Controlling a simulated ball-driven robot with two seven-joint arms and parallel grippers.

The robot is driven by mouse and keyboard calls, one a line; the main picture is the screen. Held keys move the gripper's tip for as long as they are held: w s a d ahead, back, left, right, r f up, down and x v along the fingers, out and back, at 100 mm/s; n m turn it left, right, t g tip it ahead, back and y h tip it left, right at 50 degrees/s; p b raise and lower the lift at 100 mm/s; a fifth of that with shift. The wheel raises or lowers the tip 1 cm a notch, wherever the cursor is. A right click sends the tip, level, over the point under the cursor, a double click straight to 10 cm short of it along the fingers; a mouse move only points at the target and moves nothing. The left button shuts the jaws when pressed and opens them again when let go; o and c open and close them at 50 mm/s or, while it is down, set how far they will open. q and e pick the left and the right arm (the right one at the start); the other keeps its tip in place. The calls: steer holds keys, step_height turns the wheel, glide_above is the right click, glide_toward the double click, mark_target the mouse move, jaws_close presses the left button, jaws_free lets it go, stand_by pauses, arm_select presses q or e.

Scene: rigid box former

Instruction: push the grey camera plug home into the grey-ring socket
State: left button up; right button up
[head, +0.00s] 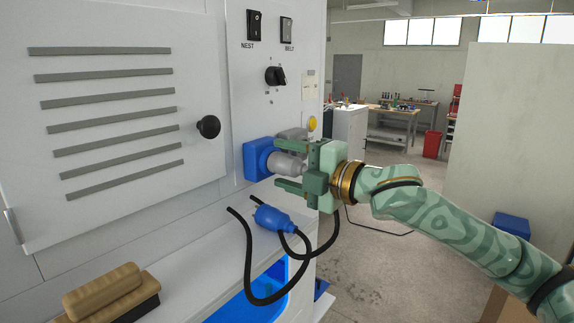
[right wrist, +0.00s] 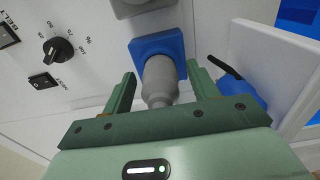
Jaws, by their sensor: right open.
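The grey plug (head: 287,164) points into a square blue socket flange (head: 257,158) on the white panel; how deep it sits I cannot tell. In the right wrist view the grey plug (right wrist: 160,80) is in front of the blue flange (right wrist: 146,45). A grey socket block (head: 293,134) is just beyond the blue one, its edge at the top of the wrist view (right wrist: 138,6). My right gripper (head: 281,165) is open, with its fingers on either side of the grey plug and gaps visible in the wrist view. My left gripper is not in view.
A blue plug (head: 272,217) with a looping black cable (head: 249,265) lies on the white ledge below. A wooden-handled brush (head: 105,292) lies at the front left. A black door knob (head: 208,127) and a rotary switch (head: 276,75) stick out from the panel.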

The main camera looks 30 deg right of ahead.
stand_by(0.4)
jaws_close()
steer(key=shift+s+d+f+b, duration=0.1)
steer(key=shift+s+d+b, duration=0.05)
steer(key=shift+s+b, duration=0.2)
steer(key=shift+b+v, duration=0.4)
steer(key=shift+v, duration=0.5)
steer(key=shift+s+b, duration=0.15)
steer(key=shift+b, duration=0.3)
steer(key=shift+s+d+b, duration=0.35)
steer(key=shift+d+b, duration=0.1)
steer(key=shift+b, duration=0.25)
steer(key=shift+s+d+b, duration=0.25)
steer(key=shift+s+b, duration=0.15)
steer(key=shift+b, duration=0.75)
steer(key=shift+s+b, duration=0.7)
steer(key=shift+b, duration=0.8)
